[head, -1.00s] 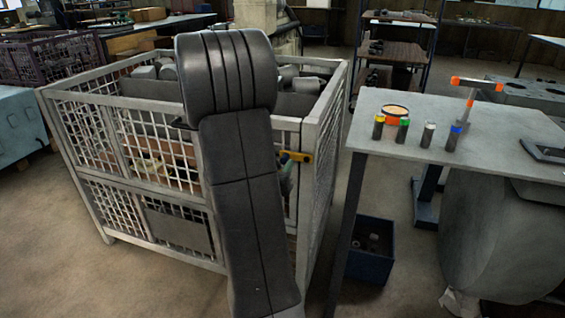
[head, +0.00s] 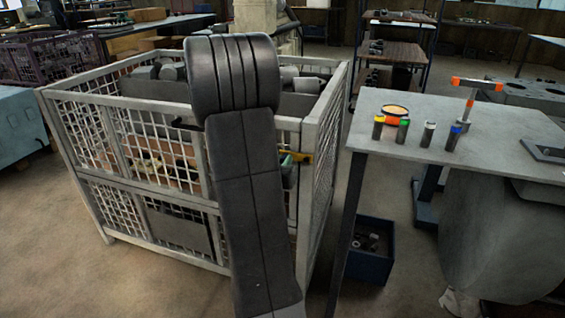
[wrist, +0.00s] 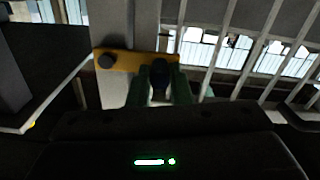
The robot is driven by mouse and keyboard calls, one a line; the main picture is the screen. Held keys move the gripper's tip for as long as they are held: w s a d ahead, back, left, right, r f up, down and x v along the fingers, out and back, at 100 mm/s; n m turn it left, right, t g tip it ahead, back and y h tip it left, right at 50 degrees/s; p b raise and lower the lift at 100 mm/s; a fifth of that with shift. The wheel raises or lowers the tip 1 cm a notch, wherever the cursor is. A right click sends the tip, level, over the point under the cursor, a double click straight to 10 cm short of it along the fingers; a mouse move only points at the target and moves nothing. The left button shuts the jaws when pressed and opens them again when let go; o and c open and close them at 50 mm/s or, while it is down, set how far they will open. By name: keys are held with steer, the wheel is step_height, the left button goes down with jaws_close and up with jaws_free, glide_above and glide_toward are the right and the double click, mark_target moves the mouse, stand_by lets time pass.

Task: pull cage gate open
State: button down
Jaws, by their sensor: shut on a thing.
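The cage (head: 62,98) is a pale metal frame with mesh sides, standing left of the table. A yellow latch bar (head: 303,157) sits near its right front corner post, partly hidden behind my arm. In the wrist view the yellow bar (wrist: 128,61) lies across a pale upright, with a dark knob (wrist: 160,72) on it. My gripper's green fingers (wrist: 160,88) are closed around this knob. In the head view only a bit of the green gripper (head: 287,160) shows beside my arm. My arm hides part of the cage front, so how far the gate stands open cannot be told.
The cage holds grey parts (head: 145,72). A grey table (head: 480,125) stands close on the right, with several colour-capped cylinders (head: 403,131) on it. A blue bin (head: 370,250) is on the floor beneath its left edge. Floor left of the cage (head: 50,220) is clear.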

mark_target(295, 141)
steer(key=shift+r, duration=0.1)
steer(key=m+b, duration=0.1)
steer(key=r+m+b, duration=0.1)
steer(key=m, duration=0.1)
steer(key=r+m+b, duration=0.1)
steer(key=shift+s+d, duration=0.1)
steer(key=shift+d, duration=0.15)
steer(key=m+b, duration=0.1)
steer(key=d+r+m+b, duration=0.1)
steer(key=m, duration=0.1)
steer(key=r+m+b, duration=0.1)
steer(key=m, duration=0.1)
steer(key=shift+s+d, duration=0.2)
steer(key=m+b, duration=0.1)
steer(key=d+r+m+b, duration=0.1)
steer(key=m, duration=0.1)
steer(key=d+m+b, duration=0.1)
steer(key=shift+s+r+m, duration=0.15)
steer(key=shift+s+m, duration=0.15)
steer(key=shift+s, duration=0.05)
steer(key=shift+s+d+r+m+b, duration=0.2)
steer(key=shift+d+m+b, duration=0.35)
steer(key=shift+m+b, duration=0.4)
steer(key=shift+s+d+r+m+b, duration=0.15)
steer(key=shift+d+m+b, duration=0.4)
steer(key=shift+m, duration=0.7)
steer(key=shift+f, duration=0.15)
